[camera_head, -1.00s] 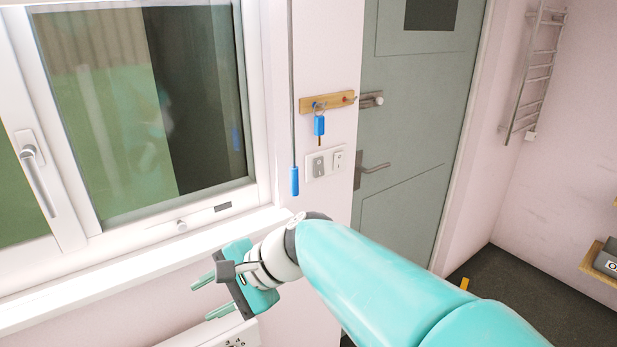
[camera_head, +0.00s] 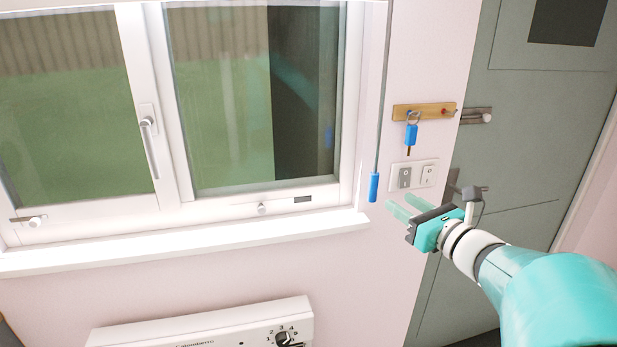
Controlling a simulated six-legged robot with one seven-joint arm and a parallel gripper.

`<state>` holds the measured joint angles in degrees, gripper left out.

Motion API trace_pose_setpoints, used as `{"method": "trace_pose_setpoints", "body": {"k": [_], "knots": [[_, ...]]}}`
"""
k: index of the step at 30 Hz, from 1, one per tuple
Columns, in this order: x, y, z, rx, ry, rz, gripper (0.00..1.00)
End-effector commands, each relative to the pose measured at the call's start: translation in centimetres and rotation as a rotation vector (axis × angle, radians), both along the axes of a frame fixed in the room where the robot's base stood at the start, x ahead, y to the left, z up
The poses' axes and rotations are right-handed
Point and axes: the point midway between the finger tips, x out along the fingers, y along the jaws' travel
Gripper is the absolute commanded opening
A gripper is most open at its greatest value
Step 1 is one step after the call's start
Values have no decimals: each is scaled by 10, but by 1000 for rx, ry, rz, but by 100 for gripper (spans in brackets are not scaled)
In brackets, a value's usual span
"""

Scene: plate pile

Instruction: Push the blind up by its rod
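A thin grey rod (camera_head: 384,90) hangs down beside the right edge of the window frame. Its lower end has a blue handle (camera_head: 374,187). My gripper (camera_head: 393,213) is just right of and slightly below the blue handle in the picture, with its teal fingers pointing left. The fingers are apart and nothing shows between them. The gripper looks apart from the handle, though the depth between them is hard to judge. The blind itself is not clearly seen; the top of the window is cut off.
A wooden key rack (camera_head: 424,111) with a blue-tagged key (camera_head: 411,135) hangs right of the rod, above a switch plate (camera_head: 414,175). The window sill (camera_head: 190,244) juts out at left, with a white heater (camera_head: 210,325) below. A grey-green door (camera_head: 530,130) stands at right.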

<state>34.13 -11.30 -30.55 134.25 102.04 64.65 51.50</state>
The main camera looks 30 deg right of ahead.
Motion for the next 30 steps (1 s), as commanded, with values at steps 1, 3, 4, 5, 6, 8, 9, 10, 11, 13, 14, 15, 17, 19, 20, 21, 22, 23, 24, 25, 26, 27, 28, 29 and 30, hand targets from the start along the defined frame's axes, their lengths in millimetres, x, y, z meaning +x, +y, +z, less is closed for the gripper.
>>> {"method": "trace_pose_setpoints", "body": {"k": [1, 3, 4, 5, 6, 8, 9, 10, 11, 13, 14, 15, 17, 19, 20, 21, 22, 23, 24, 25, 26, 27, 28, 29, 30], "knots": [[12, 0, -1, 0, 4, 4, 39], [26, 1, -1, 1, 3, 5, 39], [31, 0, -1, 1, 4, 3, 39], [37, 0, -1, 0, 4, 4, 39], [45, 0, -1, -1, 3, 5, 39], [57, 0, -1, -1, 4, 5, 39], [64, -1, -1, -1, 3, 4, 39], [69, -1, -1, -1, 4, 4, 39], [74, -1, -1, -1, 3, 4, 39], [84, -2, -1, -1, 3, 4, 39], [87, -2, -1, -1, 3, 4, 39], [91, -3, -1, -1, 2, 3, 39], [96, -3, -1, -2, 2, 3, 39], [99, -3, -1, -2, 2, 3, 39], [99, -4, -1, -2, 2, 3, 39], [99, -4, 0, -2, 2, 3, 39], [100, -4, 0, -2, 2, 2, 39], [99, -4, 0, -2, 2, 2, 39], [99, -4, 0, -2, 2, 2, 39], [99, -4, 0, -2, 2, 2, 39], [99, -4, 0, -2, 2, 2, 39], [99, -4, 0, -2, 2, 2, 39], [99, -4, 0, -2, 2, 2, 33], [99, -4, 0, -2, 2, 2, 27], [99, -4, 0, -2, 2, 2, 19]]}}
